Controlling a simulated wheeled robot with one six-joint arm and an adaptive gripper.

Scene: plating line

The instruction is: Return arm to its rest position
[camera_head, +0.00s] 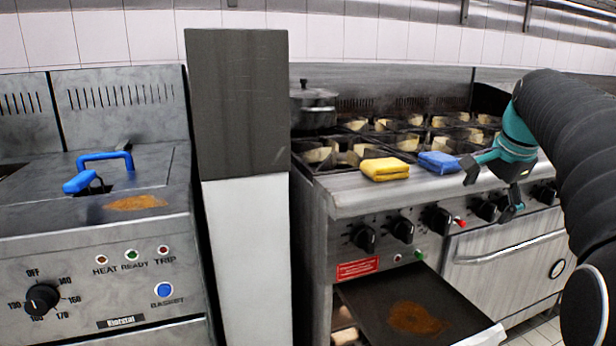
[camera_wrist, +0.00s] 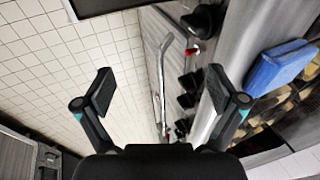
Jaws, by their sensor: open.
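My gripper (camera_head: 491,190) is at the right of the head view, in front of the stove's front edge and control knobs. Its jaws are open and hold nothing. In the wrist view both fingers of my gripper (camera_wrist: 160,88) are spread wide, with tiled floor and the stove front behind them. My black arm reaches in from the right side of the head view and covers the right part of the stove. A folded blue cloth (camera_head: 438,162) lies on the stove's front ledge, left of my gripper; it also shows in the wrist view (camera_wrist: 280,70).
A folded yellow cloth (camera_head: 385,169) lies left of the blue one. The stove (camera_head: 350,203) has knobs and an oven handle (camera_head: 510,247) in front. A stained dark panel (camera_head: 375,295) juts out low. A pot (camera_head: 313,108) stands behind; a fryer (camera_head: 100,245) is left.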

